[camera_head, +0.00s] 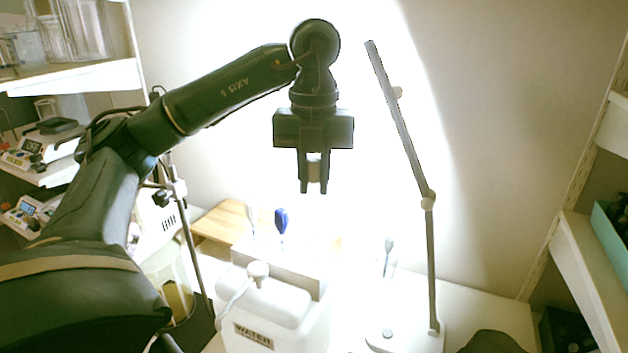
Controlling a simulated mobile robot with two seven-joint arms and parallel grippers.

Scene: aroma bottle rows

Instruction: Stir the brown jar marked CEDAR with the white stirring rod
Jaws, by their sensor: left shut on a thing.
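My left gripper (314,188) points straight down in front of the bright wall, high above the table. Its fingers are shut on a small pale thing (314,168). Glare hides what lies below the fingers, so I cannot tell whether this is the white stirring rod. A white spoon-shaped top (251,214) stands upright beside a blue one (281,221), behind the white water container. I cannot make out a brown jar marked CEDAR. My right gripper is not in view.
A white container labelled WATER (262,315) stands at the front. A lamp (431,250) rises to its right. A grey-topped upright thing (389,245) is between them. A wooden board (222,221) lies behind. Shelves flank both sides. The table's middle is washed out by glare.

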